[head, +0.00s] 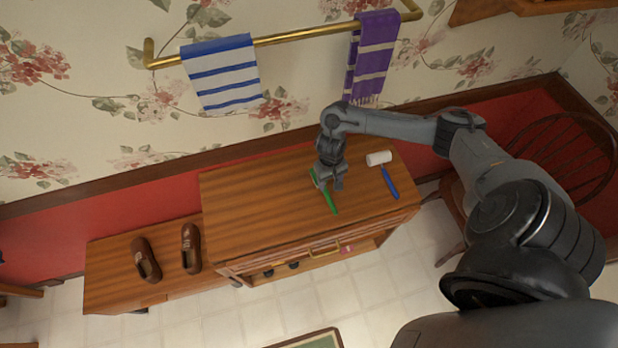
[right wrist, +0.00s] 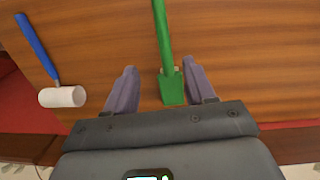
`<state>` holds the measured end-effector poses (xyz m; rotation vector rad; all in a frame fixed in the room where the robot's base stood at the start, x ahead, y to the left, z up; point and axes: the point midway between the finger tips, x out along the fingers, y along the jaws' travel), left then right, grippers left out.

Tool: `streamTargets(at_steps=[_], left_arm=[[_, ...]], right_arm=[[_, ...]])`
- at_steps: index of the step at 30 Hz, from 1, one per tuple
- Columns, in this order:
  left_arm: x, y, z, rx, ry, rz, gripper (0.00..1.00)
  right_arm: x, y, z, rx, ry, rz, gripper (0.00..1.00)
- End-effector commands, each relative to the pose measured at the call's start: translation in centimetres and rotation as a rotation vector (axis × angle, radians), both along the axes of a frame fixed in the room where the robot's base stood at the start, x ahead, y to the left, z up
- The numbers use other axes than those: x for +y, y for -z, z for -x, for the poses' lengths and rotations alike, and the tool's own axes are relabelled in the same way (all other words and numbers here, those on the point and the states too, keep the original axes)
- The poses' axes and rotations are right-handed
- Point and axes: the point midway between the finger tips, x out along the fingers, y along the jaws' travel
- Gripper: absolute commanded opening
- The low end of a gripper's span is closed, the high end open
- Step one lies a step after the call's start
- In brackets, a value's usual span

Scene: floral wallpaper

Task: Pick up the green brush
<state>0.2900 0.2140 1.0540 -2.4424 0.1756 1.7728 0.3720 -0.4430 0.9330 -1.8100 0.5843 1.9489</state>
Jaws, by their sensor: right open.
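The green brush (head: 330,202) lies on top of the wooden cabinet, its handle pointing toward the cabinet's front edge. My right gripper (head: 331,183) is over the brush's head end and partly hides it in the head view. In the right wrist view the brush (right wrist: 165,50) runs down from the top edge, and its wider end lies between the two fingers of my right gripper (right wrist: 159,88). The fingers are open, with a gap on each side of the brush. My left gripper is not in view.
A paint roller with a blue handle (head: 390,183) and white roll lies right of the brush on the cabinet top (head: 250,205). Brown shoes (head: 146,260) stand on a low bench at left. Towels hang on a brass rail (head: 300,34) behind. The cabinet's left top is clear.

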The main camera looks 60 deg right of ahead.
Motion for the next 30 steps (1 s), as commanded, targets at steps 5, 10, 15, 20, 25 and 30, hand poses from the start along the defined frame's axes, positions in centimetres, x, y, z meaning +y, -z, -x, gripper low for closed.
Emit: streamTargets(at_steps=[5, 10, 15, 20, 25, 30], left_arm=[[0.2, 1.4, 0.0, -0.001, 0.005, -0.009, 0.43], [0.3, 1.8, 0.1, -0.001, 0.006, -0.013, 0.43], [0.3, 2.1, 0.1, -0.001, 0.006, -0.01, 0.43], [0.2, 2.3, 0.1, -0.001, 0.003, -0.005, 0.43], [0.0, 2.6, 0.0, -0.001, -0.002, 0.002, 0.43], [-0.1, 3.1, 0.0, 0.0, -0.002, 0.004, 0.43]], right_arm=[[-1.3, -0.7, -2.9, -0.061, 0.005, 0.023, 0.54], [-1.3, 1.2, -3.3, -0.068, 0.007, 0.022, 0.54], [-1.3, 3.2, -3.3, -0.068, 0.005, 0.021, 0.54], [-1.3, 4.1, -3.3, -0.069, 0.005, 0.021, 0.54], [-1.4, 5.4, -3.2, -0.068, 0.004, 0.021, 0.54], [-1.8, 7.7, -3.2, -0.068, 0.005, 0.021, 0.54]])
